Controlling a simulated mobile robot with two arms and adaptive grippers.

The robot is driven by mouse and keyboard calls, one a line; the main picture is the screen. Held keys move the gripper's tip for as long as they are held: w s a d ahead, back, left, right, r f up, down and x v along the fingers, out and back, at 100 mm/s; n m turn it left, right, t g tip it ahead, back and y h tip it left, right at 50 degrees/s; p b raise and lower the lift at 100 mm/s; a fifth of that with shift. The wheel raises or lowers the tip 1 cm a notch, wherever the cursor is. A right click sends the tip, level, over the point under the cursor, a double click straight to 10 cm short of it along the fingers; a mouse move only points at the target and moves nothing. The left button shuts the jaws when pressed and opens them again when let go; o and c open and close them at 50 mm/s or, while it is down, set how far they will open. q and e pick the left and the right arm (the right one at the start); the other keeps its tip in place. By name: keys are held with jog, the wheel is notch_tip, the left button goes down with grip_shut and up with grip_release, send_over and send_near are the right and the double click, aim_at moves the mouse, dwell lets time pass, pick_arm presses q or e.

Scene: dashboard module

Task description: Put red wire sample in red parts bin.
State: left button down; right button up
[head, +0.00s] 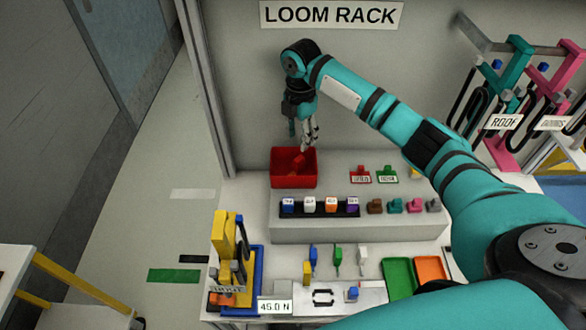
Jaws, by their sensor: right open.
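The red parts bin (281,181) stands at the back left of the raised grey shelf. A small bright red piece (299,163) shows inside it; it looks like the red wire sample, but it is too small to be sure. My right gripper (309,146) is open and points down over the bin's back edge, with its fingertips just above the red piece. I see nothing held between the fingers. My left gripper is not in view.
Red and green labelled pieces (387,174) stand right of the bin. A black strip of coloured blocks (319,208) lies in front.

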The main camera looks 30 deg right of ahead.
notch_tip(320, 180, up, 6)
jog(key=shift+f, duration=0.2)
dwell(0.4)
